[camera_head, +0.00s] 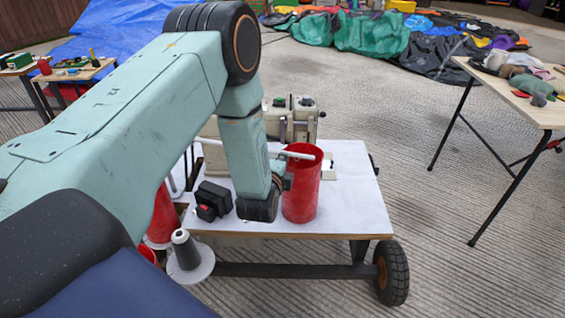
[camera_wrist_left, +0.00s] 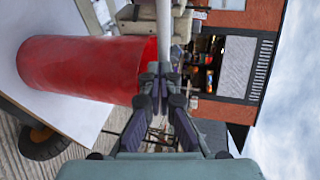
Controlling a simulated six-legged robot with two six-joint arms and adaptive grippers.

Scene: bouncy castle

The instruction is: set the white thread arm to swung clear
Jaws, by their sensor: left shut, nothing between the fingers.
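The white thread arm (camera_head: 298,154) is a pale rod running out from behind my left arm, its free end over the top of a red cylinder (camera_head: 301,195). In the left wrist view the thread arm (camera_wrist_left: 164,28) comes down from the top edge to my fingertips. My left gripper (camera_wrist_left: 160,80) is shut and empty, right at the rod; I cannot tell whether they touch. The red cylinder (camera_wrist_left: 85,68) stands beside the fingers. In the head view my forearm hides most of the left gripper and part of the rod. My right gripper is in neither view.
A cream sewing machine (camera_head: 300,118) stands at the back of the wheeled white table (camera_head: 345,212). A black box with a red part (camera_head: 211,200) and a grey thread cone (camera_head: 186,249) are left of the cylinder. Another table (camera_head: 545,112) stands at right.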

